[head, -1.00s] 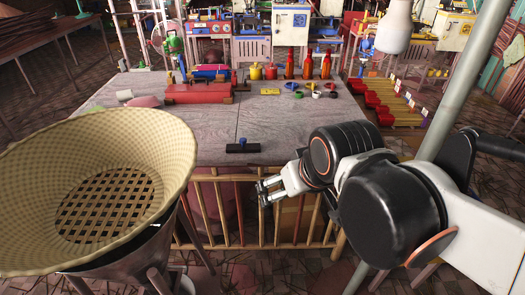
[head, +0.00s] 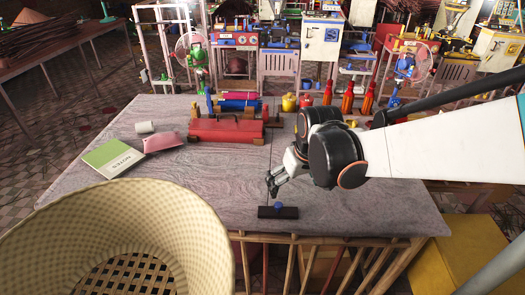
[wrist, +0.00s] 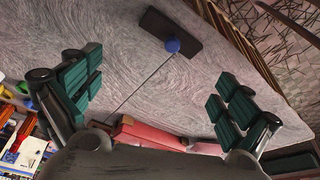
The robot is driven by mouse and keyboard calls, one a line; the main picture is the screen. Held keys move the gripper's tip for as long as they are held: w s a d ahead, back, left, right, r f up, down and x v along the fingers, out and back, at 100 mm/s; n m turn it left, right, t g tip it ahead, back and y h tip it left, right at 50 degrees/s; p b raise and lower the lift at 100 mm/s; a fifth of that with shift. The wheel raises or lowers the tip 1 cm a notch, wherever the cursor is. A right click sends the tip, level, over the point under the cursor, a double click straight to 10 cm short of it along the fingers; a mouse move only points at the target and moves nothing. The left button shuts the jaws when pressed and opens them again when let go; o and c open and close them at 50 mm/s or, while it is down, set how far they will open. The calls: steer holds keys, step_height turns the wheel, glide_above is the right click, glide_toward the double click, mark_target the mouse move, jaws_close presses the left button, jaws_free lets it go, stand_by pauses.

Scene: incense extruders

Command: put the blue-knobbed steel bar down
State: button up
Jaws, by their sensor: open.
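The blue-knobbed steel bar (head: 290,212) is a short dark bar with a round blue knob on its middle. It lies flat on the grey wooden table (head: 340,205), close to the front edge. In the wrist view the bar (wrist: 157,27) shows at the top, beyond the fingertips. My gripper (head: 273,186) is over the table just behind the bar in the head view, with nothing in it. The bar is apart from both fingers.
A green notebook (head: 113,157) and a pink cloth-like item (head: 163,143) lie at left. A large woven basket (head: 130,225) stands front left.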

mark_target(284, 210)
steer(key=b+x, duration=0.5)
steer(key=x, duration=0.8)
steer(key=shift+a+f+b, duration=0.15)
steer(key=shift+f+b, duration=0.2)
steer(key=shift+b, duration=0.05)
steer(key=shift+r, duration=0.1)
steer(key=shift+c, duration=0.2)
steer(key=shift+s, duration=0.1)
jaws_close()
